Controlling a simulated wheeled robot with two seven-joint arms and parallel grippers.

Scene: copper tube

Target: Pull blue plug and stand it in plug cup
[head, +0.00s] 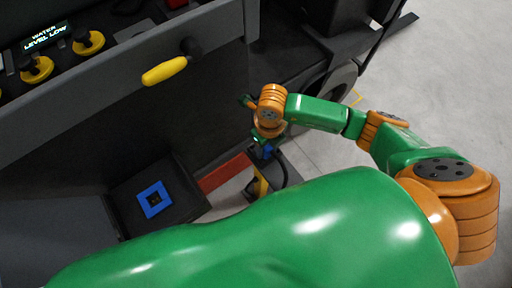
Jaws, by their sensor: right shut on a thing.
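My right gripper (264,148) is small in the head view, near the middle, pointing down beside the dark machine. It is shut on the blue plug (267,151), of which only a little blue shows at the fingers. A dark curved hose or cable runs down just right of the gripper. Whether the plug is clear of a socket is too small to tell. I cannot make out the plug cup for certain. My left gripper is not in view.
A blue square frame (155,199) lies on a dark panel (185,205) at lower left. A yellow handle (165,71) sticks out from the machine's grey front (110,85). Grey floor is open at upper right.

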